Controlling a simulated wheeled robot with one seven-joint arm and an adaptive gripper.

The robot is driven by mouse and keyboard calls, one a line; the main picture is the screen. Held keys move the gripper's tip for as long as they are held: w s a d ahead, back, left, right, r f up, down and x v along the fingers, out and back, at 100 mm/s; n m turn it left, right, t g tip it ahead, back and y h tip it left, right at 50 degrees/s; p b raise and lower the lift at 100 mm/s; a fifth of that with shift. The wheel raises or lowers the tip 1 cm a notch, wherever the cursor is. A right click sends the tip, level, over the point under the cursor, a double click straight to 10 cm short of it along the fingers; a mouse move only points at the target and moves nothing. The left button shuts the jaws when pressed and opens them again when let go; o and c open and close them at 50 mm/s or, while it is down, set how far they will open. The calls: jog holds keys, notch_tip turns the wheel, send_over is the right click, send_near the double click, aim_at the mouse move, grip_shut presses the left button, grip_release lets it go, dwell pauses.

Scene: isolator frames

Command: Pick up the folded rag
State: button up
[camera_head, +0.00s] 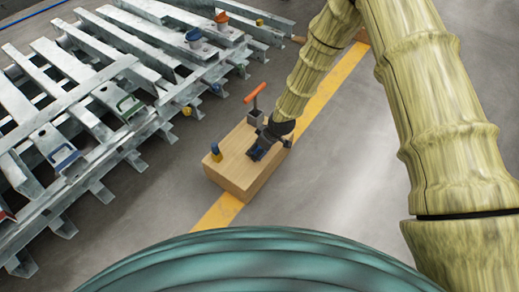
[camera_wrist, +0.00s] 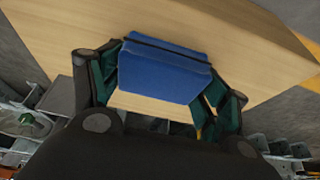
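The folded rag (camera_wrist: 160,72) is a blue, flat block with a dark band along its upper edge in the wrist view. It is at the wooden box (camera_wrist: 235,40); whether it rests on it or is lifted is not clear. My gripper (camera_wrist: 165,80) has one finger at each side of the rag, with green inner pads very near or touching its side edges. I cannot tell if they press on it. In the head view my gripper (camera_head: 255,154) is low over the top of the box (camera_head: 238,180), with a bit of blue at its fingers.
On the box a small blue and yellow item (camera_head: 216,152) stands left of my gripper, and an orange-handled tool (camera_head: 255,95) rises behind it. A galvanized metal frame stack (camera_head: 75,100) fills the left. A yellow floor stripe (camera_head: 328,90) passes the box; floor to the right is clear.

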dwell(0.3)
jog(key=shift+r+p, duration=0.5)
jog(key=shift+r, duration=0.15)
jog(key=p+v, duration=0.2)
jog(key=v, duration=0.1)
jog(key=shift+s+a, duration=0.1)
jog(key=shift+a, duration=0.25)
jog(key=s+d+p, duration=0.2)
jog(key=s+d, duration=0.1)
jog(key=s, duration=0.4)
jog(key=s+d+p, duration=0.2)
jog(key=s+p, duration=0.1)
jog(key=s, duration=0.4)
jog(key=shift+d+r, duration=0.4)
jog(key=shift+r, duration=0.1)
